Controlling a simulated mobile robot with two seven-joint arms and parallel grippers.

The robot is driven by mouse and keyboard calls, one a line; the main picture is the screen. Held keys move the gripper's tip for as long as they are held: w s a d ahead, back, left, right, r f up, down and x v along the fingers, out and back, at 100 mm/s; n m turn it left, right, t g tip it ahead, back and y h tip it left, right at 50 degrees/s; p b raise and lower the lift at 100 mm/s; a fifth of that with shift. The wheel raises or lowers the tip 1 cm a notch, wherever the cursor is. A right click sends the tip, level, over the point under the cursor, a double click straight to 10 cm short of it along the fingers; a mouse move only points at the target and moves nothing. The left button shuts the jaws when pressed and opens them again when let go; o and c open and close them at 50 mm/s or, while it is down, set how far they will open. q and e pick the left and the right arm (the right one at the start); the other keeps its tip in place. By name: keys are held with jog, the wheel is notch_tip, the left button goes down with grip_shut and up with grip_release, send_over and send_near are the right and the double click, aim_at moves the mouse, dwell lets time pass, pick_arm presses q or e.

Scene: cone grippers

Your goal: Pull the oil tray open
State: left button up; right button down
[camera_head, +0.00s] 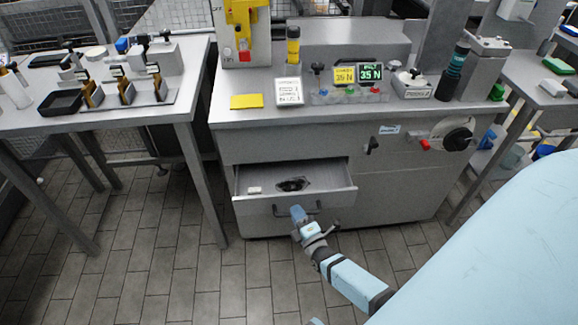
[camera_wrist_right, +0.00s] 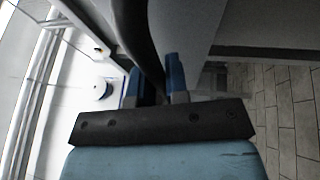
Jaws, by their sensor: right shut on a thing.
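The oil tray (camera_head: 341,189) is a grey metal drawer in the lower left of the cabinet, and it stands pulled out. Inside it lie a dark oily patch (camera_head: 292,185) and a small white block (camera_head: 254,190). A dark bar handle (camera_head: 320,207) is on its front. My right gripper (camera_head: 298,212) is at this handle. In the wrist view the handle (camera_wrist_right: 142,40) runs between the blue fingers of my right gripper (camera_wrist_right: 154,85), which are shut on it. The gripper hides part of the handle in the head view. My left gripper is not in view.
The cabinet (camera_head: 300,148) carries gauges, bottles and small devices on top. A red-handled dial (camera_head: 458,138) is on its right front. A side table (camera_head: 120,112) with fixtures stands at the left. The tiled floor (camera_head: 180,270) before the drawer is clear.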

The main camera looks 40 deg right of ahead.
pick_arm(q)
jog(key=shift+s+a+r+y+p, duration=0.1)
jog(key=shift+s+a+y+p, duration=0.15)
jog(key=shift+p, duration=1.05)
pick_arm(e)
jog(key=s+a, duration=0.4)
jog(key=s, duration=0.2)
jog(key=shift+s, duration=0.35)
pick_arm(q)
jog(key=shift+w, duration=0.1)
pick_arm(e)
jog(key=c, duration=1.1)
grip_release()
jog(key=shift+c, duration=0.2)
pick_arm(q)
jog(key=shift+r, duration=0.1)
